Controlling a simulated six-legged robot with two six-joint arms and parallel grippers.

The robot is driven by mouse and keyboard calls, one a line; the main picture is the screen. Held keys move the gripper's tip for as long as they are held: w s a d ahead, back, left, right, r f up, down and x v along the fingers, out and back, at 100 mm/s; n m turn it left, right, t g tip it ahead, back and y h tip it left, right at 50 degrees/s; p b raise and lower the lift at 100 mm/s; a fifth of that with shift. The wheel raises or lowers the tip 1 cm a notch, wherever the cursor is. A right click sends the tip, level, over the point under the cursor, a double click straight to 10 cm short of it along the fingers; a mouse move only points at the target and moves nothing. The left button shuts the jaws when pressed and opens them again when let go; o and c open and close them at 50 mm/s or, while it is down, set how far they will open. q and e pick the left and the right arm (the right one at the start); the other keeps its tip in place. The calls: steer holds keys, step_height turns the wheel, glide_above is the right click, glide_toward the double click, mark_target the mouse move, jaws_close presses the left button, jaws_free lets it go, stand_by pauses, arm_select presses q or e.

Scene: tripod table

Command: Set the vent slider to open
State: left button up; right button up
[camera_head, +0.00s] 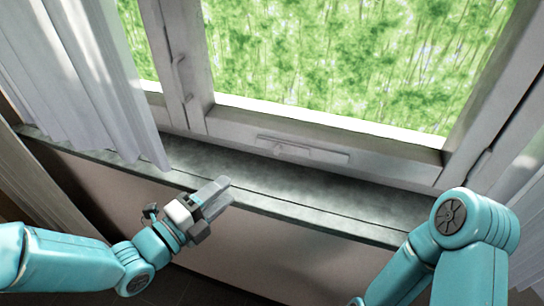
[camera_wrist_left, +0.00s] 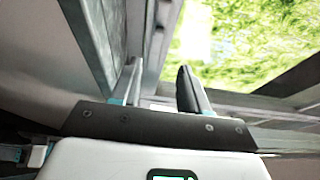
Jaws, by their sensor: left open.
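The vent slider (camera_head: 303,150) is a long, narrow grey plate set in the lower rail of the window frame. A small knob (camera_head: 279,150) shows left of its middle; I cannot read any marking on it. My left gripper (camera_head: 224,190) is in front of the sill's edge, below and left of the slider and apart from it. In the left wrist view its two fingers (camera_wrist_left: 160,84) stand apart with nothing between them. I cannot make out the slider clearly in that view. My right arm shows at the lower right, but its gripper is out of view.
A grey stone sill (camera_head: 290,190) runs below the window and is bare. A pale curtain (camera_head: 85,80) hangs at the left, another (camera_head: 525,190) at the right. A window handle (camera_head: 181,80) sits on the left upright. Green foliage shows through the glass.

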mark_target(281, 150)
arm_select(q)
steer(key=p+x, duration=0.2)
steer(key=x, duration=1.4)
steer(key=shift+p, duration=0.3)
jaws_close()
